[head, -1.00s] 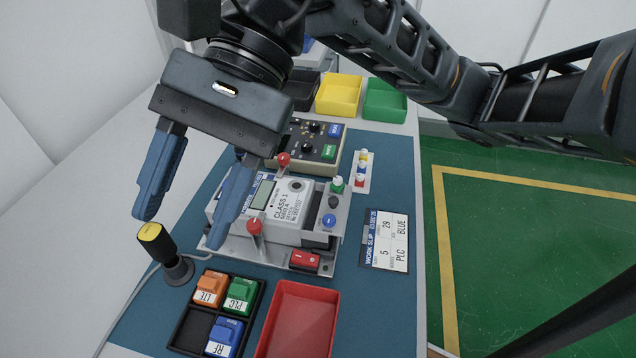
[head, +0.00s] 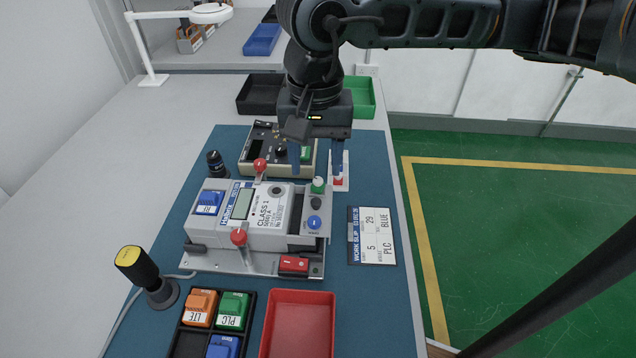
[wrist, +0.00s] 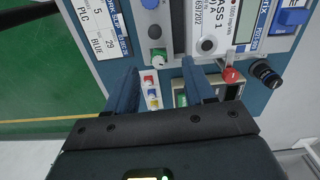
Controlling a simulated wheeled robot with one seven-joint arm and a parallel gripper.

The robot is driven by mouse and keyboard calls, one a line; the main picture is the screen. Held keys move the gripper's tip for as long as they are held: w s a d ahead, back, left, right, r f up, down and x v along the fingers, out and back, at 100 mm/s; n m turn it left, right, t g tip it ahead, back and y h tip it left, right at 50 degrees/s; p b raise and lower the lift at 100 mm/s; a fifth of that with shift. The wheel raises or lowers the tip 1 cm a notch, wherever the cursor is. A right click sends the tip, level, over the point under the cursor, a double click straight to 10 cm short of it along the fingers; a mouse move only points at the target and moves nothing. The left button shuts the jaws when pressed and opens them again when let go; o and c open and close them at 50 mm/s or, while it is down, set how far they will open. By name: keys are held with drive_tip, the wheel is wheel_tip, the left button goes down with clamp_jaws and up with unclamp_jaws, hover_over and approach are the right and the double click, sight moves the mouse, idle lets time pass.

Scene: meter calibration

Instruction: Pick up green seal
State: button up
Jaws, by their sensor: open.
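A green piece with a white base (head: 318,187), likely the green seal, sits upright at the back end of the grey side plate beside the meter (head: 268,212). In the wrist view the green piece (wrist: 158,56) shows just past my fingertips, roughly between them. My gripper (head: 316,166) is open, empty and pointing down, above and behind the green piece. A white strip of small coloured seals (head: 341,182) lies behind it, partly hidden by my right finger. The strip also shows between my fingers in the wrist view (wrist: 152,91).
A tester box (head: 255,158) stands behind the meter. Red-knobbed clamps (head: 239,237) rise beside the meter. A work slip (head: 372,237) lies on the blue mat to the right. A red tray (head: 298,325) and button tray (head: 250,300) are in front. The mat's right side is mostly clear.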

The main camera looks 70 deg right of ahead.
sight(318, 179)
drive_tip(key=shift+d+f, duration=0.15)
drive_tip(key=shift+f, duration=0.85)
drive_tip(key=shift+d+f, duration=0.1)
drive_tip(key=shift+f, duration=0.85)
drive_tip(key=c, duration=0.8)
